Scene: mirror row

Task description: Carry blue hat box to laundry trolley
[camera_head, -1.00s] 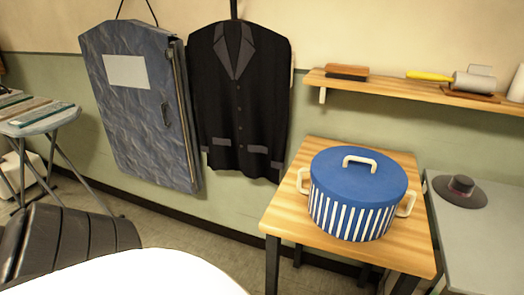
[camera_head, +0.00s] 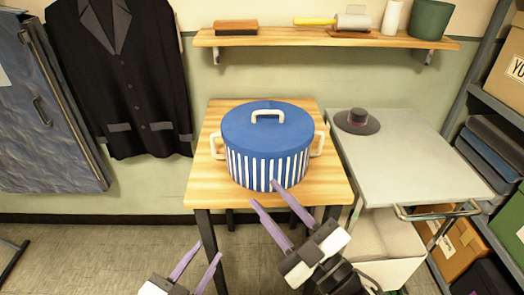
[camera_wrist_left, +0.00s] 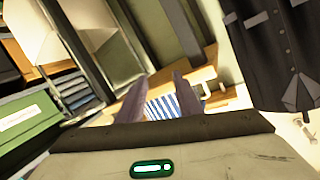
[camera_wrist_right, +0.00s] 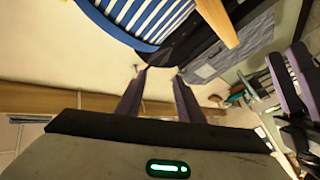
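The blue hat box (camera_head: 266,145), with white stripes, a lid handle and a cream handle on each side, stands upright on a wooden table (camera_head: 204,190). The laundry trolley (camera_head: 410,165) appears to be the grey-topped unit with a metal handle to its right. My right gripper (camera_head: 263,192) is open and empty at the box's front in the head view; whether it touches is unclear. My left gripper (camera_head: 210,248) is open and empty, lower left of the table front. The box also shows in the left wrist view (camera_wrist_left: 160,110) and right wrist view (camera_wrist_right: 125,22).
A dark hat (camera_head: 357,122) lies on the trolley's back left corner; the rest of its top is clear. A wooden wall shelf (camera_head: 290,38) hangs above. A black jacket (camera_head: 125,80) hangs at the left. Metal shelving with boxes (camera_head: 508,80) stands at the right.

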